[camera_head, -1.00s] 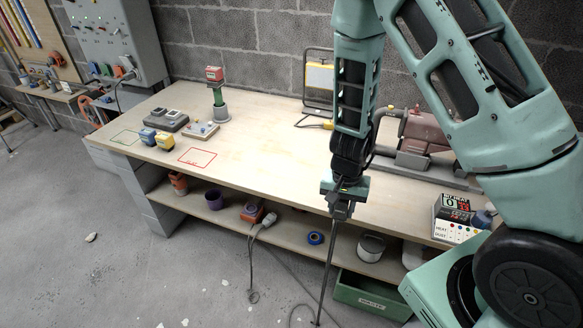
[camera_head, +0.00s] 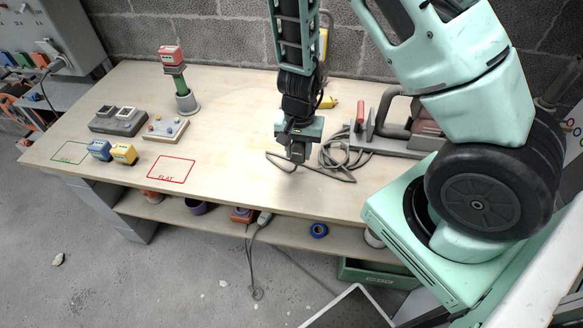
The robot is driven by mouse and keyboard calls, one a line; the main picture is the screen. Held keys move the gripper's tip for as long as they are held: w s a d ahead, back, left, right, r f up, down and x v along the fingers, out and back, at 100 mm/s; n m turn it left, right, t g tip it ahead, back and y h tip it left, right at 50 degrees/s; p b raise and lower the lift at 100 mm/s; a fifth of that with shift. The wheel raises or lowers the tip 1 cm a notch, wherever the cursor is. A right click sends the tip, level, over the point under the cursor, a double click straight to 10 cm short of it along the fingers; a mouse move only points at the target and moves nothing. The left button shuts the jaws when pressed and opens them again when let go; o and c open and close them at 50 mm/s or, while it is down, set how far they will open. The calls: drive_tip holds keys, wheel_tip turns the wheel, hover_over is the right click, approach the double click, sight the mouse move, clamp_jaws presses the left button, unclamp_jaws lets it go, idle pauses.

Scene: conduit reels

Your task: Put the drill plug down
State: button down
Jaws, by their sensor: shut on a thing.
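My gripper (camera_head: 297,150) points down over the middle-right of the workbench (camera_head: 230,120). It is shut on the drill plug (camera_head: 298,156), a small grey piece mostly hidden between the jaws. A grey cable (camera_head: 335,176) lies in loops on the bench top beside and below the gripper. I cannot tell whether the plug touches the bench.
To the left are a red FLAT outline (camera_head: 170,169), blue (camera_head: 98,150) and yellow (camera_head: 123,153) batteries and a charger (camera_head: 118,121). Bare bench lies between.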

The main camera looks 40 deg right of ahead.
wheel_tip(320, 180, down, 8)
drive_tip(key=b, duration=0.3)
drive_tip(key=shift+s+r, duration=0.1)
drive_tip(key=shift+b, duration=0.4)
drive_tip(key=shift+f+b, duration=0.35)
drive_tip(key=shift+f, duration=0.2)
drive_tip(key=c, duration=0.9)
unclamp_jaws()
drive_tip(key=shift+c, duration=0.2)
drive_tip(key=shift+r, duration=0.15)
